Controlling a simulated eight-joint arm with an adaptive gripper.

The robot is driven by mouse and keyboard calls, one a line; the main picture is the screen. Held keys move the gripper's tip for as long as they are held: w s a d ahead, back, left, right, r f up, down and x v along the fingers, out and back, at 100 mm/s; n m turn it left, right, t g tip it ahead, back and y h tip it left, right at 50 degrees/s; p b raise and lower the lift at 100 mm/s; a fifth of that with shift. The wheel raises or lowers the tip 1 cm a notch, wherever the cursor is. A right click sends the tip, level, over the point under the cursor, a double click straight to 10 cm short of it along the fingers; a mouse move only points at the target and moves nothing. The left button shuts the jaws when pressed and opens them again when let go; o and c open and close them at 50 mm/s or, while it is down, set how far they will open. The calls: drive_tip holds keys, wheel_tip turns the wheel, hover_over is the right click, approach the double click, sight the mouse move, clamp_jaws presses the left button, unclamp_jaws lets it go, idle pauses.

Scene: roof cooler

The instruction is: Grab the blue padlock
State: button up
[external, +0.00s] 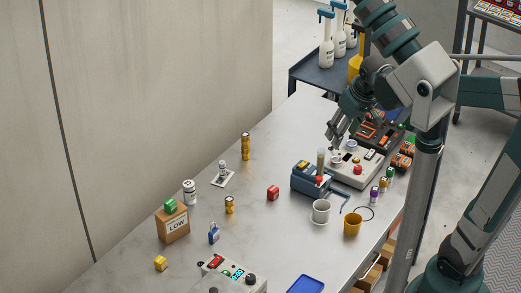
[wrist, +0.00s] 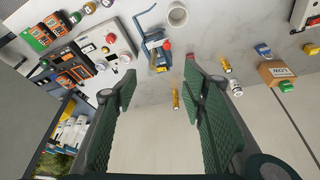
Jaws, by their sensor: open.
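The blue padlock (external: 213,233) stands on the grey table, just right of a brown box marked LOW, with its shackle up. In the wrist view the padlock (wrist: 263,49) shows small at the upper right, beside the box. My gripper (external: 336,132) is above the far right part of the table, over the grey control panel and well apart from the padlock. In the wrist view my gripper (wrist: 160,85) has its two green fingers spread wide with nothing between them.
The LOW box (external: 173,225) carries a green block. A control box (external: 234,272) is in front of the padlock. A wall borders the left.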

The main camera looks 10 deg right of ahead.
drive_tip(key=w+a+f+n+g, duration=0.1)
drive_tip(key=w+a+f+n, duration=0.15)
drive_tip(key=a, duration=0.65)
drive_tip(key=n+g+h, duration=0.2)
drive_tip(key=n+g, duration=0.1)
drive_tip(key=n, duration=0.2)
hover_over(214, 231)
drive_tip(key=shift+m, duration=0.25)
drive_tip(key=f, duration=1.9)
drive_tip(key=shift+w+d+f+b, duration=0.15)
drive_tip(key=shift+w+f+b, duration=0.15)
drive_tip(key=shift+w+b, duration=0.1)
drive_tip(key=shift+s+a+f, duration=0.3)
drive_tip(key=shift+f, duration=1.3)
drive_tip(key=shift+f, duration=0.1)
drive_tip(key=shift+d+f, duration=0.15)
drive_tip(key=shift+f, duration=2.35)
